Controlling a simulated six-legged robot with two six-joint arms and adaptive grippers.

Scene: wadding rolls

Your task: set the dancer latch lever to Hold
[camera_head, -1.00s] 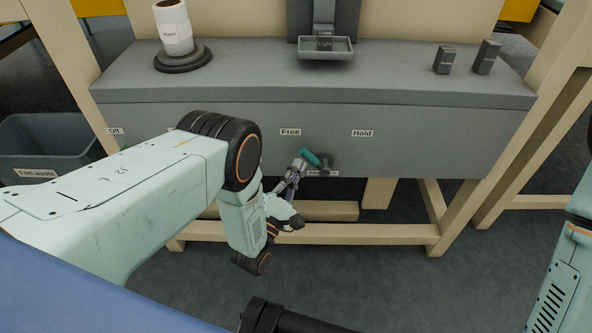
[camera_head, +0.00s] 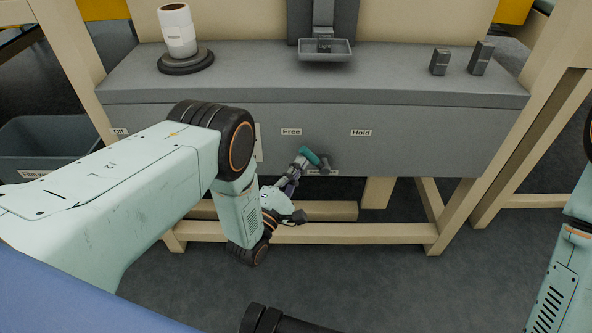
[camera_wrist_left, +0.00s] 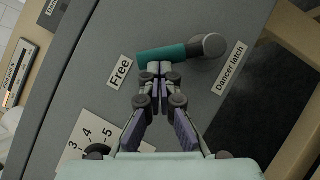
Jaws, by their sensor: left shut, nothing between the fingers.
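The dancer latch lever has a teal handle (camera_head: 310,156) and a grey round pivot (camera_head: 324,165) on the front panel of the bench. The handle points up and left from the pivot, toward the Free label (camera_head: 291,132). The Hold label (camera_head: 361,133) is to the right. In the left wrist view the teal handle (camera_wrist_left: 162,55) lies across just beyond the fingertips of my left gripper (camera_wrist_left: 153,70). The fingers are shut with nothing between them, and the tips are at the handle's side; I cannot tell if they touch it. My right gripper is not in view.
A Dancer latch label (camera_wrist_left: 230,69) is beside the pivot. A waste bin (camera_head: 45,145) stands at the left. Wooden rails run below the panel.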

